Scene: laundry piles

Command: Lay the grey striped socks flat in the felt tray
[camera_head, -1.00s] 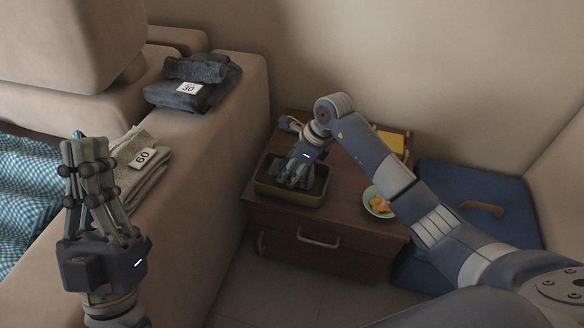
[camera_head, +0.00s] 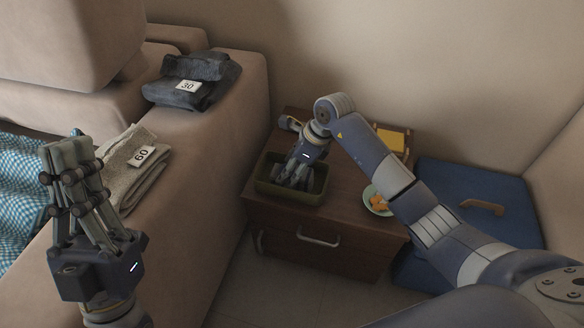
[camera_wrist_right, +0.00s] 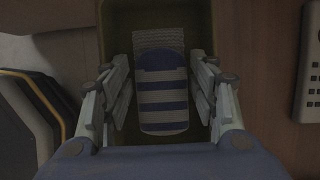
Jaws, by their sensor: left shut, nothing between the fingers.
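The felt tray (camera_head: 262,186) is olive green and stands on a brown bedside cabinet. In the right wrist view its wall (camera_wrist_right: 116,30) surrounds a folded grey and dark blue striped sock bundle (camera_wrist_right: 163,98), with a grey textured piece (camera_wrist_right: 158,39) at its far end. My right gripper (camera_head: 291,184) reaches down into the tray. In its wrist view the fingers (camera_wrist_right: 162,88) stand open on either side of the bundle, with small gaps. My left gripper (camera_head: 70,145) is shut and empty, raised over the sofa side at left.
A dark folded cloth tagged 30 (camera_head: 200,75) and a beige one tagged 60 (camera_head: 140,165) lie on the sofa. A plate with orange pieces (camera_head: 377,201) and a yellow item (camera_head: 391,141) share the cabinet (camera_head: 335,215). A blue box (camera_head: 485,190) stands at right.

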